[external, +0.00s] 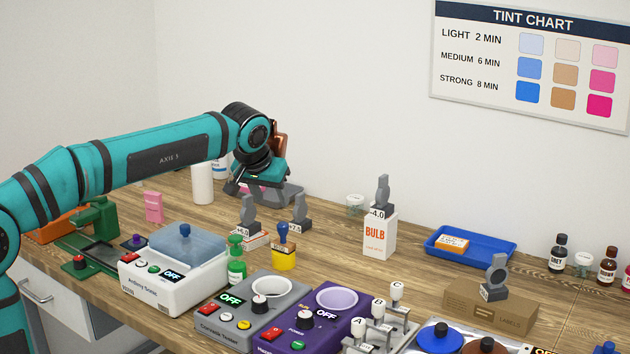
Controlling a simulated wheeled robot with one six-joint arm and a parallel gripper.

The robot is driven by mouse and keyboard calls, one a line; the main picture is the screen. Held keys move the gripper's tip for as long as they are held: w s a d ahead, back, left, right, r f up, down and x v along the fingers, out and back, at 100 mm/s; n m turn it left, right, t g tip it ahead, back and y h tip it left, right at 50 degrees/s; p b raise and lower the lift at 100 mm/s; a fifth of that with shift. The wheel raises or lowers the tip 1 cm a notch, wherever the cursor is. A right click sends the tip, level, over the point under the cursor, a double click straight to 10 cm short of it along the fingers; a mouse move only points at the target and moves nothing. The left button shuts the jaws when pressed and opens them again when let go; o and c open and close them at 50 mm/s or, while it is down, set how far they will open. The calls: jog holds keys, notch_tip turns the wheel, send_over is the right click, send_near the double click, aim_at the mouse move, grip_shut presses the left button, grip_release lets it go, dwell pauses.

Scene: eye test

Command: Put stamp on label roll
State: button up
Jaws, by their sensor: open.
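A small tool with a blue handle (282,234) that looks like the stamp stands upright near the middle of the bench, at the top of a yellow block or base (284,259). I cannot tell whether the yellow part belongs to it. I cannot make out a label roll for certain; a brown box marked LABELS (515,323) lies at the right, with a grey holder on it. My gripper (258,188) is open at the back of the bench, behind and left of the blue-handled tool and apart from it. Its fingers are partly hidden and blend with a grey tray-like thing.
Grey holders with number tags (248,214) stand left of the blue-handled tool, and one tops the BULB box (378,237). A green bottle (236,262), a white device (168,284) and a purple device (300,337) stand in front. A blue tray (492,259) lies right.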

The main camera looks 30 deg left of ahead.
jog(key=shift+s+r, duration=0.1)
jog(key=s+a+r+t, duration=0.1)
jog(key=s+t, duration=0.3)
jog(key=s, duration=0.7)
jog(key=s+a+r+m+t, duration=0.1)
jog(key=s+a+t, duration=0.2)
jog(key=s, duration=0.8)
jog(key=s+a+r+m+t+h, duration=0.1)
jog(key=s+t, duration=0.3)
jog(key=s, duration=0.8)
jog(key=shift+a+t, duration=0.3)
jog(key=shift+a, duration=0.3)
